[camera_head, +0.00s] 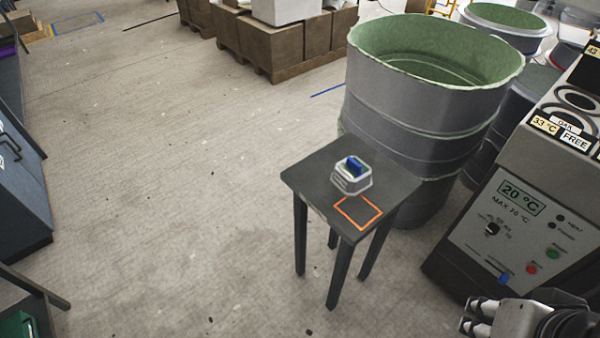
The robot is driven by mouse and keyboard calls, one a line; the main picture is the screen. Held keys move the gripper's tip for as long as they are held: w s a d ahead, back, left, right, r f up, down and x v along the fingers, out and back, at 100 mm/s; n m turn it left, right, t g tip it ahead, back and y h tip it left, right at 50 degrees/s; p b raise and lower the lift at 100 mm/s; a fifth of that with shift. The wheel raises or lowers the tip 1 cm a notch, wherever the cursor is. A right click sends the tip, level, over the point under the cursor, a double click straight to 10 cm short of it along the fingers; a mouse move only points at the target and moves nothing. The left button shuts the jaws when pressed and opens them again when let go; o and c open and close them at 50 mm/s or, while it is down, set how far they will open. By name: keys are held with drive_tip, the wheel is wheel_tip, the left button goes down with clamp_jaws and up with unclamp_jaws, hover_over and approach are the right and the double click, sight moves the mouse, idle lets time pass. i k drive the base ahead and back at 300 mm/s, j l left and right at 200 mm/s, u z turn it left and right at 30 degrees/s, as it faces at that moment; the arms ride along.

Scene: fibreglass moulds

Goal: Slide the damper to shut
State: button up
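A grey control unit (488,222) stands at the right, with a sloped light panel. Low on the panel is a small blue slider knob (504,278), which appears to be the damper. It sits at the lower right of a short slot with small marks. Its end labels are too small to read. My gripper (473,316) is at the bottom right edge, below and left of the blue knob in the picture and apart from it. Part of it is cut off by the frame, and its finger opening is unclear.
A dark stool (310,181) bears a small box with a blue top (352,176). A large grey drum (415,130) stands behind.

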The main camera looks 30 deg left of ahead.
sight(504, 278)
drive_tip(key=u, duration=0.9)
drive_tip(key=k+j+z, duration=0.1)
drive_tip(key=k+j, duration=0.25)
drive_tip(key=z, duration=1.35)
